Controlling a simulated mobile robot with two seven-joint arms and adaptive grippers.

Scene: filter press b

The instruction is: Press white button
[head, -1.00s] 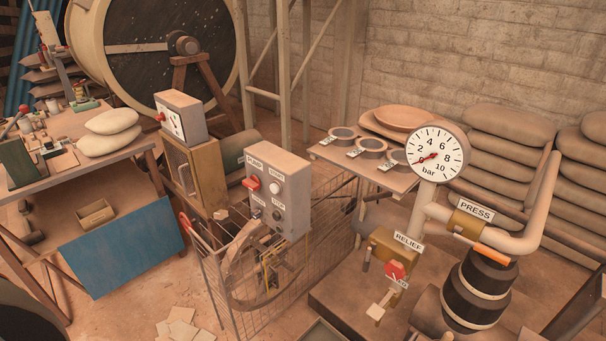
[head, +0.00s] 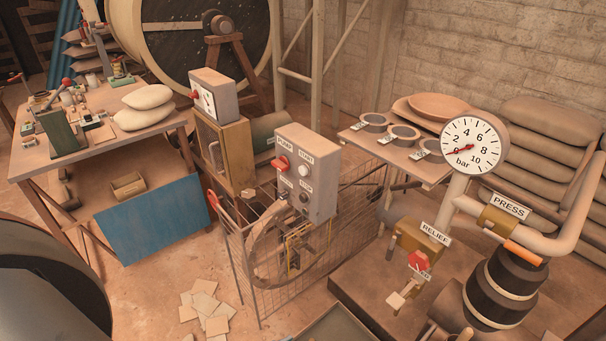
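A white round button (head: 303,170) sits under the START label on the front of a grey pump control box (head: 322,188). Below it is a dark button (head: 303,197) by the STOP label. A red switch (head: 281,163) is at the left of the same face, under the PUMP label. The box stands near the middle of the head view, above a wire mesh guard. Nothing covers the white button. Neither of my grippers shows in the head view.
The wire guard (head: 262,285) encloses a wheel below the box. A workbench (head: 50,165) with a blue panel stands left. A pressure gauge (head: 472,147), pipes and a red relief handle (head: 419,261) are right. Loose tiles (head: 205,305) lie on the floor in front.

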